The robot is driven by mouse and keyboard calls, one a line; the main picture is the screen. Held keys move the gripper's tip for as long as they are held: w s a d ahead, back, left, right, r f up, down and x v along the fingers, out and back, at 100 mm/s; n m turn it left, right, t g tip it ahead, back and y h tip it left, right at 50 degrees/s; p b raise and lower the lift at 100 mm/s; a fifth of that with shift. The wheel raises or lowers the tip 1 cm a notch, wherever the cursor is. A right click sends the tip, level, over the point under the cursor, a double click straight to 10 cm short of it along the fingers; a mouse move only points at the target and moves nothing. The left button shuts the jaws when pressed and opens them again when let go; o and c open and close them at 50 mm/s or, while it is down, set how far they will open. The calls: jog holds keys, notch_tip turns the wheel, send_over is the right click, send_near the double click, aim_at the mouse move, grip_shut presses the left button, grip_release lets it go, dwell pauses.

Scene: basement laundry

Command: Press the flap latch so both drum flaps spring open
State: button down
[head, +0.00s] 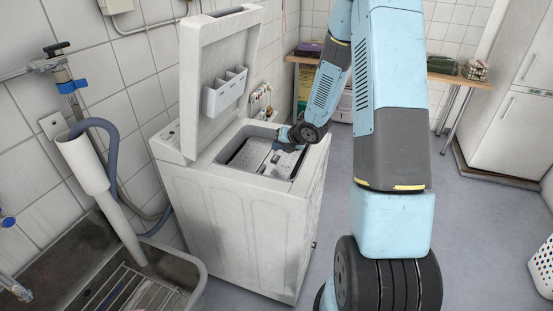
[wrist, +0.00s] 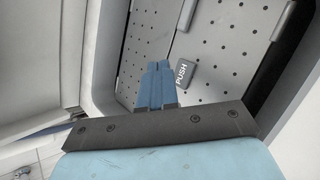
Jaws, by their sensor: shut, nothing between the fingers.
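The white top-loading washer (head: 235,225) stands with its lid (head: 222,80) raised. Inside its opening lie the perforated metal drum flaps (head: 250,152), which look closed. In the wrist view the flaps (wrist: 225,50) meet along a seam. The grey latch marked PUSH (wrist: 184,75) sits at that seam. My gripper (wrist: 158,68) is shut and empty, its blue fingertips just left of the latch in the picture. I cannot tell whether they touch the flaps. In the head view my gripper (head: 277,147) is at the washer's opening, partly hidden by my wrist.
A stone sink (head: 190,285) with a rack and a grey drain hose (head: 112,165) is at the left. A wooden table (head: 450,79) and a white fridge (head: 515,110) stand behind. A white perforated basket (head: 543,268) is at the right edge. Open floor lies right of my arm.

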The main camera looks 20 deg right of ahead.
aim_at(275, 158)
jog(key=shift+f, duration=1.05)
dwell(1.4)
jog(key=shift+w+f, duration=0.1)
jog(key=shift+f, duration=0.25)
